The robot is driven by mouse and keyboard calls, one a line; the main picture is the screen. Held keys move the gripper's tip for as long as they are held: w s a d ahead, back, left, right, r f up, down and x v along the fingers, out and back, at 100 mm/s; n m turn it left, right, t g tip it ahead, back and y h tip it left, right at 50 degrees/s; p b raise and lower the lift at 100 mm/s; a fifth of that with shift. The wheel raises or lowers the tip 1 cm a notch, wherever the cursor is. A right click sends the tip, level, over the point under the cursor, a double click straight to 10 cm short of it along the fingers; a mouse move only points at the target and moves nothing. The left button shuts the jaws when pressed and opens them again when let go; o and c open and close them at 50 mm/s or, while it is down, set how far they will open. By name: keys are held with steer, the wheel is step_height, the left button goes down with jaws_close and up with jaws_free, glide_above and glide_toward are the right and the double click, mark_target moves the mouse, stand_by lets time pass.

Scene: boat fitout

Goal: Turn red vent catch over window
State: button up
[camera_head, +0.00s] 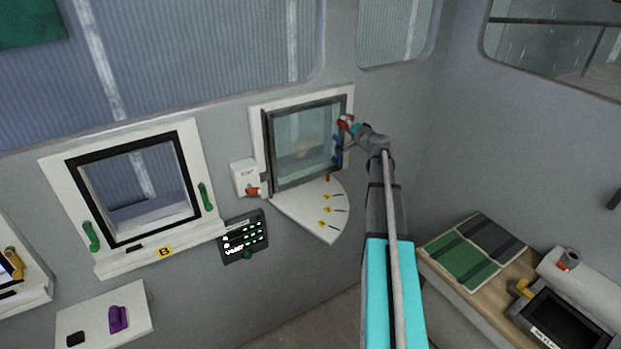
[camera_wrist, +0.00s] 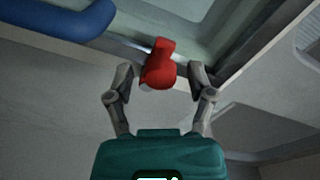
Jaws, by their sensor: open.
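The red vent catch (camera_wrist: 159,66) shows in the wrist view between the two fingers of my gripper (camera_wrist: 160,80). The fingers are spread on either side of it, with a gap on both sides. In the head view the red catch (camera_head: 346,122) is small, at the upper right edge of the hinged window (camera_head: 304,145). My gripper (camera_head: 352,127) is right at it there and partly hides it. The window has a dark frame and stands tilted out from its white surround.
A blue handle (camera_wrist: 60,20) sits close to the left of my gripper in the wrist view. Below the window is a white quarter-round plate (camera_head: 315,212) with yellow marks. A white box with a red knob (camera_head: 246,180) is left of the window. A worktop (camera_head: 470,255) stands at the right.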

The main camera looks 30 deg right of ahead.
steer(key=shift+f+n+b, duration=0.75)
steer(key=shift+n+b, duration=0.15)
steer(key=shift+n, duration=0.5)
steer(key=s+f+n+b, duration=0.1)
steer(key=s+n+b, duration=0.15)
steer(key=s, duration=1.15)
steer(key=a+f+n+g+y, duration=0.2)
steer(key=a+f, duration=0.1)
steer(key=a, duration=0.5)
steer(key=a+f+n+g+y, duration=0.2)
steer(key=a+f, duration=0.2)
steer(key=a, duration=0.5)
steer(key=a+f+n+g+y, duration=0.2)
steer(key=a+f+g, duration=0.1)
steer(key=a, duration=0.5)
steer(key=shift+w+a+f, duration=0.2)
steer(key=shift+a+f, duration=0.05)
steer(key=shift+f, duration=0.1)
